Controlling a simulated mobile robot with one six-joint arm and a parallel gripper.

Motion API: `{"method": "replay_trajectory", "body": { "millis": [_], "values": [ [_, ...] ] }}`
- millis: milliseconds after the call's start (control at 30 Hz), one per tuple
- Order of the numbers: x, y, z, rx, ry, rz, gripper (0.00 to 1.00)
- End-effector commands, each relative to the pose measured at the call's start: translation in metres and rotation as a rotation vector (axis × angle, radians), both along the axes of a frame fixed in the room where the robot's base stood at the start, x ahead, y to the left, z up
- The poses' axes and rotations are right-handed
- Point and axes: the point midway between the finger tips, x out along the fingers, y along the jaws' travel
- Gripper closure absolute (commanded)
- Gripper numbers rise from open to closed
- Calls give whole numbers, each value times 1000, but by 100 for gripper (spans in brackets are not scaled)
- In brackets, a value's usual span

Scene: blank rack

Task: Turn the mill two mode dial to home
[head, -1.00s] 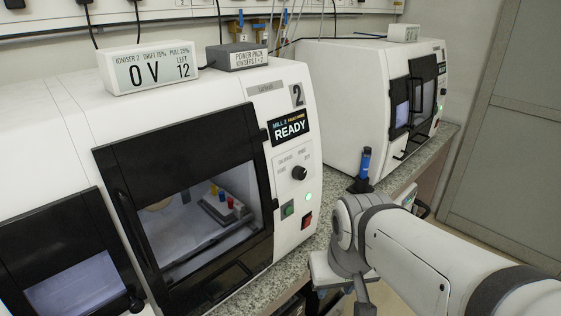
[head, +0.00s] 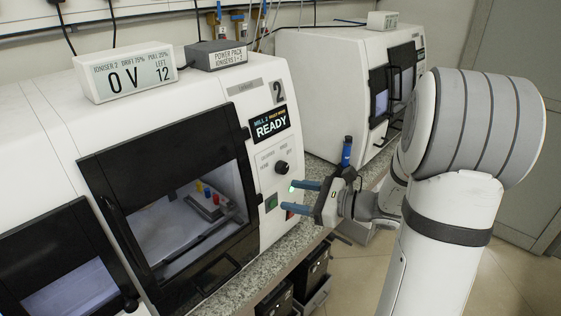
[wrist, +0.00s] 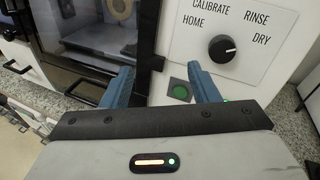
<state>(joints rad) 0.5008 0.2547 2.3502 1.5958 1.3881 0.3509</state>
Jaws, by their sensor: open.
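The mill two mode dial is a round black knob (head: 282,168) on the white front panel of the machine marked 2. In the wrist view the dial (wrist: 222,48) has CALIBRATE, RINSE, HOME and DRY printed around it. Its pale pointer mark faces right, towards DRY. My gripper (head: 291,197) is open, with two blue fingers apart and nothing between them. In the head view it is just below the dial, in front of the panel. In the wrist view my gripper (wrist: 160,75) is below and left of the dial, with the right finger nearest to it.
A green button (wrist: 180,90) sits below the dial, seen near and between the fingers. The dark door (head: 170,190) of mill two is left of the panel. The READY display (head: 270,124) is above the dial. A second white machine (head: 330,80) stands behind.

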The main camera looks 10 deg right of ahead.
Motion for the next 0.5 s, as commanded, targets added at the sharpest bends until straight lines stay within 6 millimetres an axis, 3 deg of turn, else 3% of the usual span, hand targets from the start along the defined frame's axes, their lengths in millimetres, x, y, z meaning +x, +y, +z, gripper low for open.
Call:
{"method": "replay_trajectory", "body": {
  "millis": [100,233,367,500],
  "values": [
    [23,-34,2,132,19,-149,45],
    [35,-52,3,200,19,-228,45],
    [45,-49,4,213,19,-243,45],
    [62,-33,5,212,19,-239,45]
  ]
}}
